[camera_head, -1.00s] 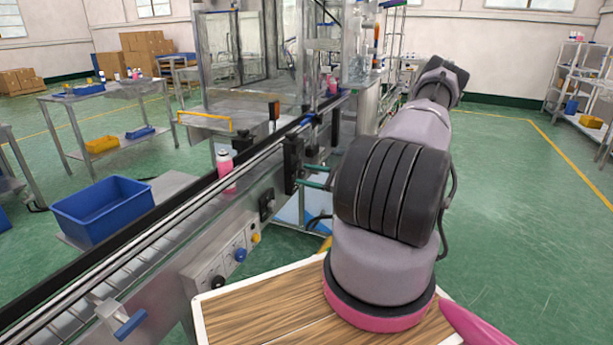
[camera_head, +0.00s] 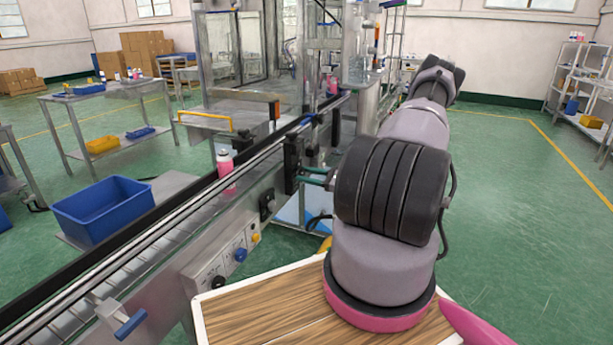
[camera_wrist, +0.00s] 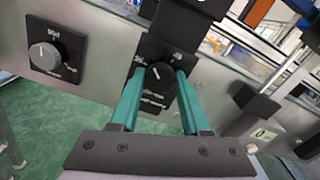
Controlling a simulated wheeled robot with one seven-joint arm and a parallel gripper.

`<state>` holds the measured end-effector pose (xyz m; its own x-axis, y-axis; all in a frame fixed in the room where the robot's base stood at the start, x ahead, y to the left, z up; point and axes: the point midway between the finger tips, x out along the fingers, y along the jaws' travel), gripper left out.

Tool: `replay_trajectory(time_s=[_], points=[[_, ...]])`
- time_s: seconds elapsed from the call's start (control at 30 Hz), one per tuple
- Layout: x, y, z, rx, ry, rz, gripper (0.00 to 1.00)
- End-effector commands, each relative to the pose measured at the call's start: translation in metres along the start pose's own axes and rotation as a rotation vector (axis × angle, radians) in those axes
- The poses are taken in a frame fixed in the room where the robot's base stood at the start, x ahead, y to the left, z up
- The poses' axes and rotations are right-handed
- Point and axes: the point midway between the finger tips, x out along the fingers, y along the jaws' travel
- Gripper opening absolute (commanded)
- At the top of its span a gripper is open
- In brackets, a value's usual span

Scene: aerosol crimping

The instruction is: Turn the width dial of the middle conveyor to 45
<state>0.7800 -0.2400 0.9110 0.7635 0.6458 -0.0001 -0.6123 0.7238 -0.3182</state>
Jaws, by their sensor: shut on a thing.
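In the wrist view a black round dial (camera_wrist: 158,89) sits on a dark plate on the conveyor's metal side. Its white mark points up and slightly left. The labels around it are partly covered and too blurred to read. My gripper (camera_wrist: 160,71) is shut on this dial, one green finger on each side. In the head view my gripper (camera_head: 315,176) reaches the side of the conveyor (camera_head: 150,262) near a black bracket, and the dial itself is hidden there.
A black block (camera_wrist: 185,22) stands just above the gripped dial. A pink bottle (camera_head: 226,170) stands on the conveyor. A blue bin (camera_head: 103,210) is behind it. Open floor lies to the right.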

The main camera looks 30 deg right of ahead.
Motion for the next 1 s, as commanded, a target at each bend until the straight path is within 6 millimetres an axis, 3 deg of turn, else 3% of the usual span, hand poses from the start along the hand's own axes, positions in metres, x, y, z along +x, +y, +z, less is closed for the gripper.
replay_trajectory(time_s=[1.0], points=[[0.0,-0.0017,-0.0009,0.89,0.001,0.0,0.0]])
